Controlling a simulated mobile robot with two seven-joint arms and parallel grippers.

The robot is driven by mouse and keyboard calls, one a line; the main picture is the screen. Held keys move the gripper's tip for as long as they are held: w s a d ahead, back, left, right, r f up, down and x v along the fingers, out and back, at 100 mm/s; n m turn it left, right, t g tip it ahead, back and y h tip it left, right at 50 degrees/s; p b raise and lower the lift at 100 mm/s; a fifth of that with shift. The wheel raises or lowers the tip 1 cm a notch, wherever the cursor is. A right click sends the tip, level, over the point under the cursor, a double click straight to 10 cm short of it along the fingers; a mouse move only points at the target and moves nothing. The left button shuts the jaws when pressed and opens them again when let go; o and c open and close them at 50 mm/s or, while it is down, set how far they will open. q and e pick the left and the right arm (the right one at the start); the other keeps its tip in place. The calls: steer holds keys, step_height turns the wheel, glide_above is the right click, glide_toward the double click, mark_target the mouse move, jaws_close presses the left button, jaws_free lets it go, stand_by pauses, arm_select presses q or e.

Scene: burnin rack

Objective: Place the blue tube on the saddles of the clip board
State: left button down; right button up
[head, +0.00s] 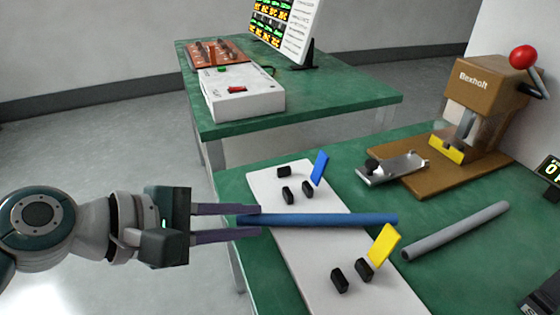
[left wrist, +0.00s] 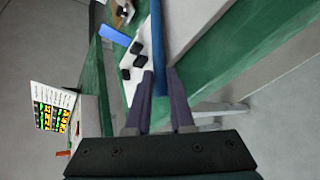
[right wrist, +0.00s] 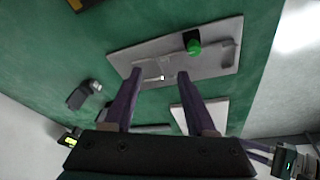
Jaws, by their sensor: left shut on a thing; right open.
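The blue tube (head: 320,219) is held near its left end by my left gripper (head: 250,220), which is shut on it. The tube reaches rightward across the white clip board (head: 300,262), between its blue-tagged and yellow-tagged ends. In the left wrist view the tube (left wrist: 158,40) runs up from between the fingers (left wrist: 158,85). Black saddles (head: 308,188) stand by the blue tag (head: 320,167), and more saddles (head: 339,280) stand by the yellow tag (head: 384,244). The tube's height above the board is hard to tell. My right gripper (right wrist: 155,90) is open and empty, seen only in its wrist view.
A grey tube (head: 455,232) lies on the green table right of the board. A brown press (head: 480,110) with a red knob and a metal fixture (head: 392,168) stand behind.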

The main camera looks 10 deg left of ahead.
arm_select(q)
steer(key=shift+f, duration=0.1)
arm_select(e)
steer(key=shift+f, duration=0.1)
arm_select(q)
steer(key=shift+f, duration=0.1)
arm_select(e)
steer(key=shift+f, duration=0.1)
arm_select(q)
steer(key=c, duration=1.1)
jaws_free()
steer(key=shift+o, duration=0.2)
